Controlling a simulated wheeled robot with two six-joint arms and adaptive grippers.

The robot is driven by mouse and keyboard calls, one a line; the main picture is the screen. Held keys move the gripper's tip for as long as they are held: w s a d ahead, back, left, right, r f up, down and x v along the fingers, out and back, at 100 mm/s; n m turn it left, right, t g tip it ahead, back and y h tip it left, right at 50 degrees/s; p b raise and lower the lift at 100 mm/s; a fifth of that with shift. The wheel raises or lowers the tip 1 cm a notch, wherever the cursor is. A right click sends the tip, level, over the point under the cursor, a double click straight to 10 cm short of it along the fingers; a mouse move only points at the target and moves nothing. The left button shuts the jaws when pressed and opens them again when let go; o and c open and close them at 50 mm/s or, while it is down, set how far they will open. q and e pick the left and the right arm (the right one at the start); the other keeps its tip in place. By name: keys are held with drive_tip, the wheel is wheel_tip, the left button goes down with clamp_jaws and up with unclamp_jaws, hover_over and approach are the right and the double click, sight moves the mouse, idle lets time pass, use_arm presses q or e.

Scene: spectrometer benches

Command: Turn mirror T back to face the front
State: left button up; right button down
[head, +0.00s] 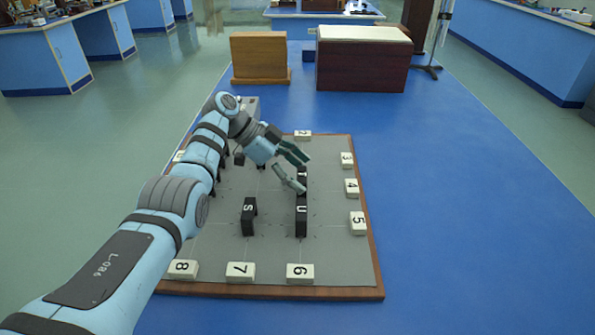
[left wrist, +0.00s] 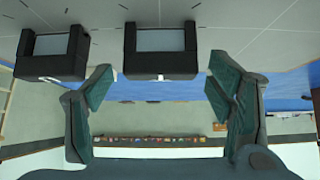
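Mirror T (head: 303,173) is a small black block with a white letter on top, near the right of the grey board (head: 275,262). Mirror U (head: 301,219) stands just in front of it, and mirror S (head: 249,217) stands to the left of U. My left gripper (head: 306,176) is open, its two fingers around or just above mirror T; contact is not clear. In the left wrist view the open fingers (left wrist: 160,85) frame a black block with a grey panel (left wrist: 160,52); its letter is not readable. My right gripper is not in view.
White number blocks line the board, such as 4 (head: 351,188), 5 (head: 358,223) and 6 (head: 300,273). Other dark pieces are partly hidden behind my left arm. A second black block (left wrist: 53,52) shows at left in the wrist view. Wooden boxes (head: 362,60) stand behind the board.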

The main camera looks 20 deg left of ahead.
use_arm(q)
drive_tip(key=shift+r, duration=0.1)
drive_tip(key=v, duration=1.2)
